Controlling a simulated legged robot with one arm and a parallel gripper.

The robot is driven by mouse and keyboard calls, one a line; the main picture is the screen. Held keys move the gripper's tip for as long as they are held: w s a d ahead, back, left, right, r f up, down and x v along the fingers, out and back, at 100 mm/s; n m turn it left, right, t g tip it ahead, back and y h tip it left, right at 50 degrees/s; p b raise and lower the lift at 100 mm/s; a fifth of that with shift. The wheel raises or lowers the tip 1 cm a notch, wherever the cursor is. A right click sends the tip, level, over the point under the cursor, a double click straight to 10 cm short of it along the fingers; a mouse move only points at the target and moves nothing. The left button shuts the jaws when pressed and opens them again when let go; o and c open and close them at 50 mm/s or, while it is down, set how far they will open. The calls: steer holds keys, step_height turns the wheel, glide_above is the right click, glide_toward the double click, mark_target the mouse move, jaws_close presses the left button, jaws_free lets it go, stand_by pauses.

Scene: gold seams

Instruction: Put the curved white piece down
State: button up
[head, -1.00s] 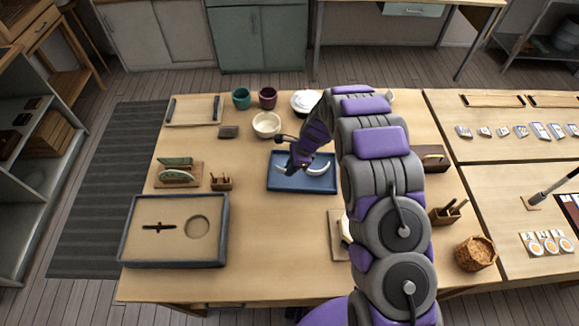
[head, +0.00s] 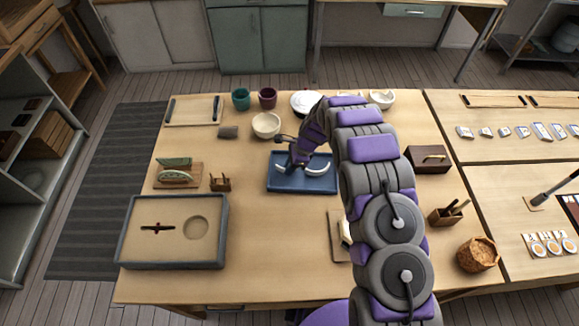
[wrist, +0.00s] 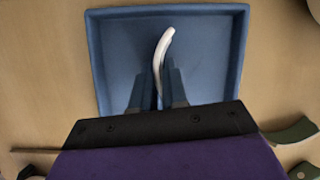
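The curved white piece (wrist: 162,55) is a slim arc. In the wrist view it runs between the two fingers of my gripper (wrist: 157,78), with its far end sticking out beyond them. The fingers sit close on both sides of it, and its near part is hidden by the gripper. Below is a blue rectangular tray (wrist: 215,80) with a raised rim. In the head view my gripper (head: 296,168) is low over the left half of the blue tray (head: 302,186), and white shows on both sides of it. I cannot tell whether the piece touches the tray floor.
A cream bowl (head: 266,125), teal cup (head: 240,98) and maroon cup (head: 267,97) stand behind the tray. A wooden stand with green and white pieces (head: 175,174) is left. A grey-rimmed sand box (head: 172,250) is front left. Bare table lies before the tray.

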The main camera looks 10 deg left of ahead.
steer(key=o, duration=0.5)
steer(key=shift+c, duration=0.2)
steer(key=shift+r, duration=0.1)
steer(key=p+v, duration=0.2)
steer(key=v, duration=1)
steer(key=s+d+r+n+h, duration=0.1)
steer(key=s+d+r+n, duration=0.3)
steer(key=s+d+r, duration=0.45)
steer(key=s+d+r+n+h, duration=0.1)
steer(key=s+d+r+n, duration=0.3)
steer(key=s+r, duration=0.7)
steer(key=s+d+r+n, duration=0.1)
steer(key=s+d+n, duration=0.1)
steer(key=s, duration=0.6)
steer(key=s+d+r+n+h, duration=0.1)
steer(key=s+d+r+n, duration=0.1)
steer(key=s+d, duration=0.3)
steer(key=s+d+r+n+h, duration=0.1)
steer(key=s+d+n, duration=0.1)
steer(key=s, duration=0.9)
steer(key=shift+d+r, duration=0.4)
steer(key=shift+d, duration=0.3)
